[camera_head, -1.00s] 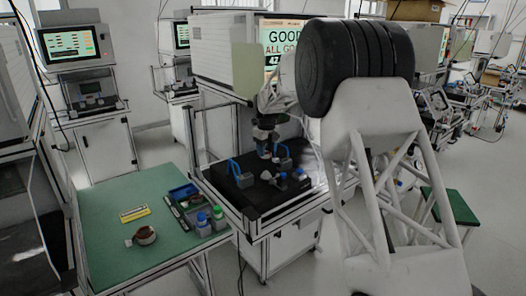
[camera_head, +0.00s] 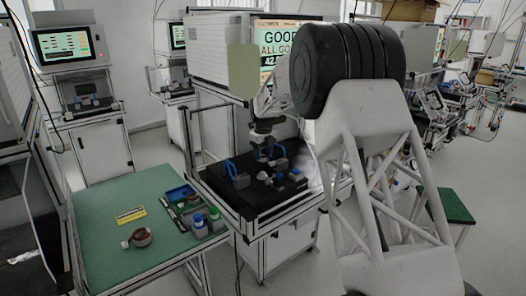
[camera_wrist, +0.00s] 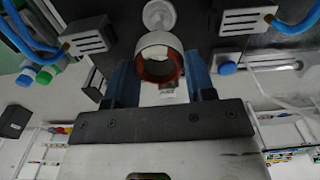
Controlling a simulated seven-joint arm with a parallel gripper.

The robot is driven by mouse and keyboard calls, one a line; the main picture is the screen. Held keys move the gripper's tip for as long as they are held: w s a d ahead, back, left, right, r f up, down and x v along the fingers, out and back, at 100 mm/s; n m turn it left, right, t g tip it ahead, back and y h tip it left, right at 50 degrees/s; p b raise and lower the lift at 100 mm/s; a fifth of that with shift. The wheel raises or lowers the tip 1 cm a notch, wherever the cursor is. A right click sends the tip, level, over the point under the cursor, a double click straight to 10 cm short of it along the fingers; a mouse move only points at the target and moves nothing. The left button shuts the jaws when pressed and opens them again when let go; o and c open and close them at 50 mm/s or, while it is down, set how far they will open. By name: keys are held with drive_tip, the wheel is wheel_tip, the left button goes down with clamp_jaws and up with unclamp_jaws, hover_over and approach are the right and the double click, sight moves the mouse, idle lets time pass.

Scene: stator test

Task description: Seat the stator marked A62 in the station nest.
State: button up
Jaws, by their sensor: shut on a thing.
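A stator (camera_wrist: 160,62), a pale ring with copper windings inside, is held between the blue fingers of my gripper (camera_wrist: 160,80). Its marking cannot be read. In the head view my gripper (camera_head: 264,151) is over the black station top, and the held stator is too small to make out. In the wrist view a white round piece with a stem (camera_wrist: 159,15) lies just beyond the stator; I cannot tell whether it belongs to the nest or whether they touch. Another stator (camera_head: 141,237) lies on the green table, its mark unreadable.
Grey blocks with blue hoses (camera_wrist: 88,37) (camera_wrist: 247,20) flank the stator on both sides. The green table (camera_head: 115,262) holds a yellow label strip (camera_head: 130,215), a blue tray (camera_head: 180,193) and capped bottles (camera_head: 213,214). A screen (camera_head: 284,46) reading "GOOD" stands behind the station.

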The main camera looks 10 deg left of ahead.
sight(263, 172)
drive_tip(key=shift+f, duration=1.6)
drive_tip(key=shift+f, duration=1.4)
idle(0.6)
drive_tip(key=o, duration=1.1)
drive_tip(key=shift+c, duration=0.2)
wheel_tip(263, 172, up, 8)
idle(0.6)
